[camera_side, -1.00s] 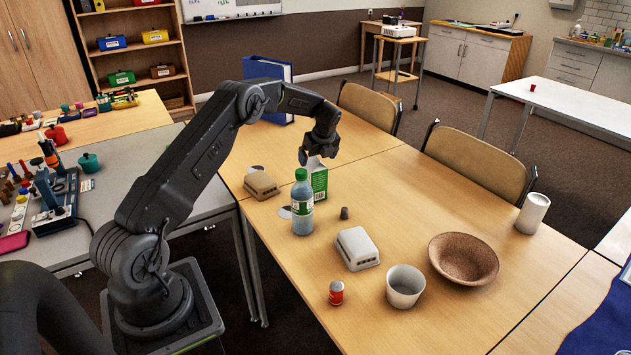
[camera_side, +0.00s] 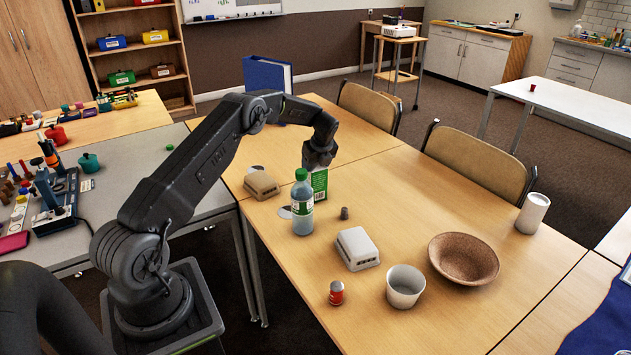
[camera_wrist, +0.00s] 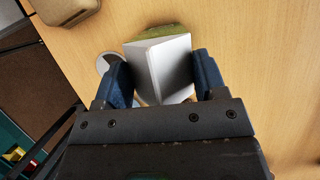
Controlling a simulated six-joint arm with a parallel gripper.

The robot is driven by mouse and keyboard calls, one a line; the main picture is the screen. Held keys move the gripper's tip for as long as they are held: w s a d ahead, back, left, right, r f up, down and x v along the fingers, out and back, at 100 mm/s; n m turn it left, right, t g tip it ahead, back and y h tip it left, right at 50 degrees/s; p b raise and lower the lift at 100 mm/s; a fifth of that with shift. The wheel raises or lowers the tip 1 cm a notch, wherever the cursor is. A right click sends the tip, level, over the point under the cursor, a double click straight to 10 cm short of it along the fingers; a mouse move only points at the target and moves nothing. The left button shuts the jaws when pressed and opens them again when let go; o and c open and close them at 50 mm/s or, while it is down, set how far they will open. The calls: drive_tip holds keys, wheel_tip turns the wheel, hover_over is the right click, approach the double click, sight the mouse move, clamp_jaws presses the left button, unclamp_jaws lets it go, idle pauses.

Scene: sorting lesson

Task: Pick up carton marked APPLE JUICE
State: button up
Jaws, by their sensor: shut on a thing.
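A green and white carton (camera_side: 320,182) stands on the wooden table behind the bottle in the side view. Its lettering is too small to read. My gripper (camera_side: 318,163) is above it, with the fingers around its upper part. In the wrist view the carton's white top (camera_wrist: 165,68) sits between the two blue fingers of my gripper (camera_wrist: 165,80), which is shut on it. The carton's lower left part is hidden by the bottle in the side view.
A bottle with a green cap (camera_side: 302,205) stands close in front of the carton.

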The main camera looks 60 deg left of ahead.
drive_tip(key=c, duration=0.4)
drive_tip(key=shift+o, duration=0.2)
